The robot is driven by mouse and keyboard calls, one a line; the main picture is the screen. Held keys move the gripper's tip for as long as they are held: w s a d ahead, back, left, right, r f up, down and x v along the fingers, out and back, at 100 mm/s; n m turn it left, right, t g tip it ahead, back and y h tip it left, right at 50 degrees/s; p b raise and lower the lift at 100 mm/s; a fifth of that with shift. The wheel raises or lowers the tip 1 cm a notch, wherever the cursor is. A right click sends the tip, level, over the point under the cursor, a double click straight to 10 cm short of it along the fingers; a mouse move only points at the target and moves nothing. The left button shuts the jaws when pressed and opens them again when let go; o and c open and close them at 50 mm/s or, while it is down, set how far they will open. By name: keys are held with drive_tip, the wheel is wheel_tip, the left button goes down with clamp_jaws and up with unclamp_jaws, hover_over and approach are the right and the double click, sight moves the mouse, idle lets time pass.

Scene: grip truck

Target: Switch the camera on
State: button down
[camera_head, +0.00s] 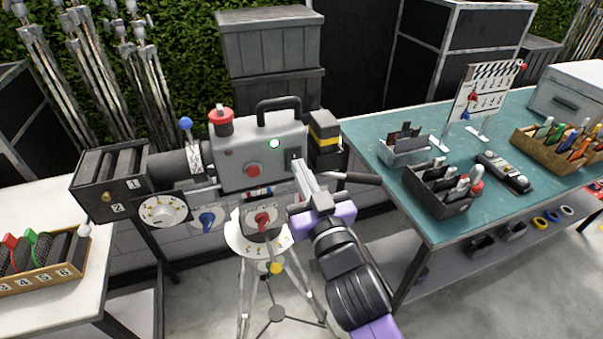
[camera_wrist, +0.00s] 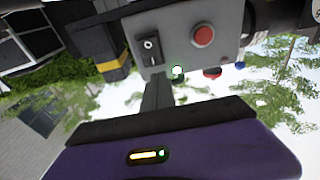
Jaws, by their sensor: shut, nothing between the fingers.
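The film camera (camera_head: 232,171) is a grey box with a black top handle on a tripod. Its side bears a red button (camera_head: 253,169), a green lit lamp (camera_head: 274,143) and a dark switch plate (camera_head: 292,157) near the right edge. The wrist view shows the camera body upside down, with the switch plate (camera_wrist: 150,50), the red button (camera_wrist: 203,36) and the glowing lamp (camera_wrist: 177,71). My gripper (camera_head: 300,168) is shut and empty, its tips close to the switch plate. In the wrist view the fingers (camera_wrist: 157,88) end just by the plate; contact cannot be told.
A black matte box (camera_head: 108,172) and a dial (camera_head: 161,211) sit on the camera's left. A yellow-banded black block (camera_head: 325,135) and a pan handle (camera_head: 350,177) are on its right. The tripod (camera_head: 245,285) stands below. A teal table (camera_head: 420,230) with tools is at the right.

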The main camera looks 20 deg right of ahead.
drive_tip(key=s+r+b, duration=0.1)
drive_tip(key=s+b, duration=0.2)
drive_tip(key=s, duration=0.7)
drive_tip(key=shift+s+a+r, duration=0.2)
drive_tip(key=shift+a+r, duration=0.05)
drive_tip(key=shift+a, duration=0.15)
drive_tip(key=s+f+g, duration=0.1)
drive_tip(key=s+f, duration=0.4)
drive_tip(key=s, duration=0.5)
drive_tip(key=s+d+f+g+y, duration=0.1)
drive_tip(key=s+f, duration=0.4)
drive_tip(key=s, duration=0.5)
drive_tip(key=s+f+g, duration=0.2)
drive_tip(key=s+f, duration=0.4)
drive_tip(key=s, duration=0.4)
drive_tip(key=shift+d+n+g, duration=0.25)
drive_tip(key=shift+n+g, duration=0.15)
